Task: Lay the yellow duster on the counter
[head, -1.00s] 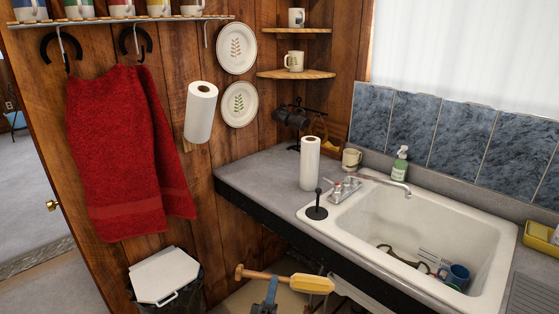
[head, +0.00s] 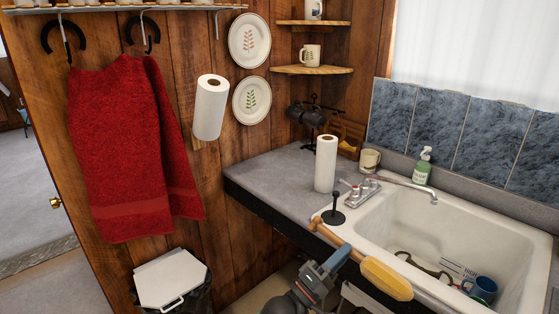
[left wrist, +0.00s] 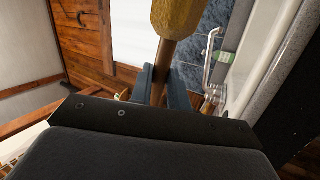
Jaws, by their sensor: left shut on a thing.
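The yellow duster (head: 387,278) has a wooden handle and a yellow head. In the head view it is tilted, handle end up at left and head down at right, in front of the sink's near edge. My left gripper (head: 340,258) is shut on its handle. In the left wrist view the handle runs between the two fingers (left wrist: 160,88), with the yellow head (left wrist: 176,14) at the top edge. The grey counter (head: 270,172) lies beyond the duster, left of the sink. My right gripper is not in view.
A paper towel roll (head: 325,164) stands on the counter beside a black plunger-like stand (head: 333,214). The white sink (head: 440,232) holds a blue mug (head: 481,288). A mug and a green soap bottle (head: 423,166) stand behind. The counter's left part is clear.

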